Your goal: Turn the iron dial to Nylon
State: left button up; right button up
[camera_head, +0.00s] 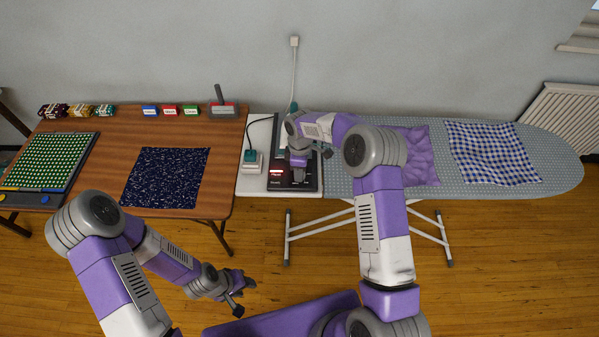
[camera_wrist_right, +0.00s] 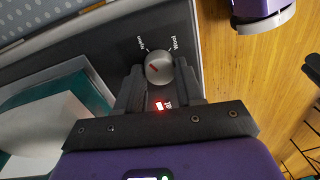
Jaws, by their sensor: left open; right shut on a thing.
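The dial (camera_wrist_right: 159,68) is a round silver knob with a short red mark on the dark control panel (camera_wrist_right: 95,48). In the right wrist view the mark lies toward the left of the knob. Small white labels stand around the knob, turned and hard to read. My right gripper (camera_wrist_right: 160,82) is shut on the dial, a finger on each side. In the head view the right gripper (camera_head: 298,163) hides the dial over the black panel (camera_head: 309,180). My left gripper (camera_head: 238,288) is open and empty, low in front of the table.
A red display (camera_wrist_right: 163,105) glows beside the dial. The ironing board (camera_head: 350,187) holds purple fabric (camera_head: 420,160) and a blue checked cloth (camera_head: 490,153). The wooden table (camera_head: 222,165) holds a dark cloth (camera_head: 165,178).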

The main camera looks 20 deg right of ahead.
jog(key=shift+m, duration=0.6)
jog(key=shift+b, duration=0.3)
jog(key=o, duration=1)
jog(key=shift+o, duration=0.2)
jog(key=r, duration=0.7)
jog(key=shift+w+d+r, duration=0.1)
jog(key=shift+w+r, duration=0.1)
jog(key=shift+r, duration=0.15)
jog(key=shift+f, duration=0.1)
